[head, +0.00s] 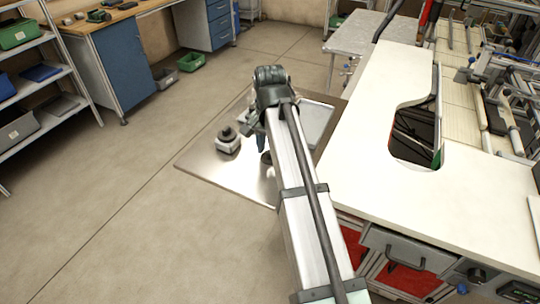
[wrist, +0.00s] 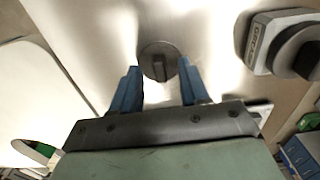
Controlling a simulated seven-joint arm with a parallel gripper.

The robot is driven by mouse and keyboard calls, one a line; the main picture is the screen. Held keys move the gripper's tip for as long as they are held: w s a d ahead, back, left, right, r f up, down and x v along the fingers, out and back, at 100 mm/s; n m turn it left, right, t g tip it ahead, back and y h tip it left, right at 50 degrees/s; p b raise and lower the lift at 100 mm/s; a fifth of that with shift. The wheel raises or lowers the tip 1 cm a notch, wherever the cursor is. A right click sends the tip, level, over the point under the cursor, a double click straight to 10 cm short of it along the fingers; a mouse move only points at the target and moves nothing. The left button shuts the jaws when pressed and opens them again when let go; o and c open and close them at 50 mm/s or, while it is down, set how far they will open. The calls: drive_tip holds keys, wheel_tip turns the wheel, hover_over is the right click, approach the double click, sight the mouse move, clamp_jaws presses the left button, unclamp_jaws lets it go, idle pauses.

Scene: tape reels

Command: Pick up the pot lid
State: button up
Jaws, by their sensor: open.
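The pot lid (wrist: 159,62) is a small round grey-brown disc with a raised bar-like knob, lying on a shiny metal surface in the wrist view. My gripper (wrist: 160,72) has two blue fingers, spread apart with nothing held between them. The lid's knob shows in the gap between the fingertips; I cannot tell how far above it they are. In the head view my gripper (head: 262,143) points down over the low metal table (head: 205,158), and my arm hides much of that area.
A grey-white device with a dark round top (head: 228,141) stands on the table left of my gripper; it also shows in the wrist view (wrist: 262,42). A white workbench (head: 365,130) borders the right side. Floor at left is free.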

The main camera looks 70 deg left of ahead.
drive_tip(key=shift+f, duration=0.25)
clamp_jaws()
idle(0.4)
wheel_tip(320, 180, up, 9)
drive_tip(key=shift+f, duration=0.1)
drive_tip(key=w+a+r, duration=0.1)
drive_tip(key=w+a, duration=0.2)
drive_tip(key=a, duration=0.9)
drive_tip(key=w+a+r, duration=0.2)
drive_tip(key=w+a, duration=0.1)
drive_tip(key=a, duration=0.9)
drive_tip(key=shift+w+r, duration=0.2)
drive_tip(key=shift+w, duration=0.05)
